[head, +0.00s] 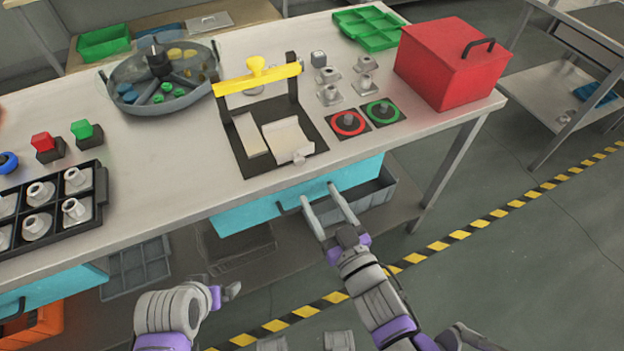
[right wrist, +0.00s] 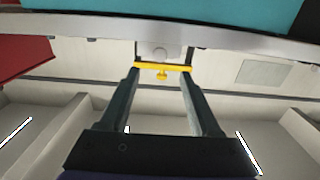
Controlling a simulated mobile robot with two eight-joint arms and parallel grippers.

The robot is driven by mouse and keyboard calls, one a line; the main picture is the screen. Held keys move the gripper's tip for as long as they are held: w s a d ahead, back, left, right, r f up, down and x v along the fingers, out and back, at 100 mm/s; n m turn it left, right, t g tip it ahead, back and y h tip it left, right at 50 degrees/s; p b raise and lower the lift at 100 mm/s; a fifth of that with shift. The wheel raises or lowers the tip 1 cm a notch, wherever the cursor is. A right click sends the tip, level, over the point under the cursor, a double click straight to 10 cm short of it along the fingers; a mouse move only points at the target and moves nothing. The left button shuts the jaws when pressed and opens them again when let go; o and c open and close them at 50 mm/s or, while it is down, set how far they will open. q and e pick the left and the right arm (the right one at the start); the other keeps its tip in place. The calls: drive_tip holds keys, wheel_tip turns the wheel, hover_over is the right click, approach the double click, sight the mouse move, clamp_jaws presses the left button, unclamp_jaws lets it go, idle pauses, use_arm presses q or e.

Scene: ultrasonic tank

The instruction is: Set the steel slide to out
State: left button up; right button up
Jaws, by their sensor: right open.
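The steel slide (head: 289,137) looks to be the pale plate with a small round knob at its front, lying on a black base (head: 246,172) under a yellow-topped bridge (head: 258,79). It lies near the front edge of the bench.
A red box (head: 450,65) stands at the bench's right end, beside red (head: 348,123) and green (head: 381,111) ringed knobs. A round divided tank (head: 165,80) stands behind left. A black tray of fittings (head: 97,184) lies left. A cyan drawer front (head: 270,206) is below the bench top.

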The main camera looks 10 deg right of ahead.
drive_tip(key=shift+v, duration=1.05)
drive_tip(key=d+m+g+h+p, duration=0.3)
drive_tip(key=d+g+h+p, duration=0.25)
drive_tip(key=d, duration=0.25)
drive_tip(key=s+d+g+p, duration=0.2)
drive_tip(key=s+g+p, duration=0.3)
drive_tip(key=s+g, duration=0.1)
drive_tip(key=shift+s+d+r+m, duration=0.25)
drive_tip(key=shift+s+d+m, duration=0.1)
drive_tip(key=shift+s, duration=0.4)
idle(0.5)
